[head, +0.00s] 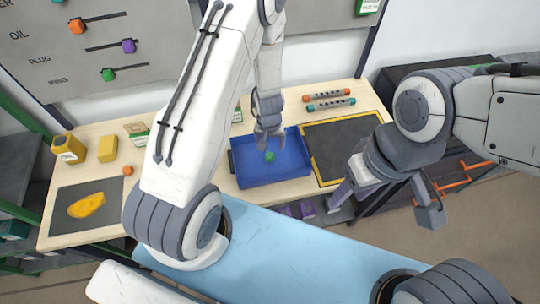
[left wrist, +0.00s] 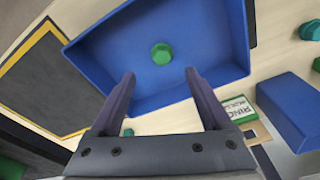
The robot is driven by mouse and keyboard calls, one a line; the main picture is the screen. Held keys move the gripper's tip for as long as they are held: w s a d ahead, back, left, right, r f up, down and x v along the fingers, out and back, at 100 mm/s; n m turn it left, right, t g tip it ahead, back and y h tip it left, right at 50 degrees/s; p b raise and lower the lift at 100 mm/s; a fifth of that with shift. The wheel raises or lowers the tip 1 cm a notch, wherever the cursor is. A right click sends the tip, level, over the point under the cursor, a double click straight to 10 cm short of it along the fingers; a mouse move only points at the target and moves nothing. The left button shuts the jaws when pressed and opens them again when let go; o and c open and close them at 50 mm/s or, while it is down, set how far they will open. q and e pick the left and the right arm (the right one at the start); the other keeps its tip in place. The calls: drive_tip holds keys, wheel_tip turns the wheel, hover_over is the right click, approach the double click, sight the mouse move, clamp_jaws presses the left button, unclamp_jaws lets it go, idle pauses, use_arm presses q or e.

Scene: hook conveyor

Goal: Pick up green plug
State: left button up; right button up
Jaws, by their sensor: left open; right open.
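The green plug (head: 269,156) lies in the blue tray (head: 243,173) on the wooden table. In the left wrist view the green plug (left wrist: 161,53) sits near the middle of the blue tray's floor (left wrist: 120,50), just beyond my fingertips. My left gripper (head: 268,141) is open and empty above the tray, with its fingers pointing down toward the plug; the left wrist view shows its two fingers (left wrist: 160,73) spread apart with the plug between their lines. My right gripper (head: 385,211) is open and empty, off to the right of the tray near the table's front edge.
A dark mat with a yellow border (head: 340,145) lies right of the tray. Orange and teal bars (head: 329,101) lie behind it. Yellow containers (head: 69,147), an orange piece (head: 127,170) and a grey mat (head: 75,187) with a yellow item are at left. The tray walls surround the plug.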

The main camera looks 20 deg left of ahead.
sight(270, 154)
use_arm(q)
drive_tip(key=f, duration=0.1)
drive_tip(key=f+b, duration=0.2)
drive_tip(key=shift+w+f, duration=0.25)
drive_tip(key=shift+f, duration=0.15)
drive_tip(key=f+b, duration=0.4)
drive_tip(key=f, duration=0.1)
drive_tip(key=shift+w+a, duration=0.2)
drive_tip(key=shift+a, duration=0.1)
drive_tip(key=shift+r, duration=0.1)
clamp_jaws()
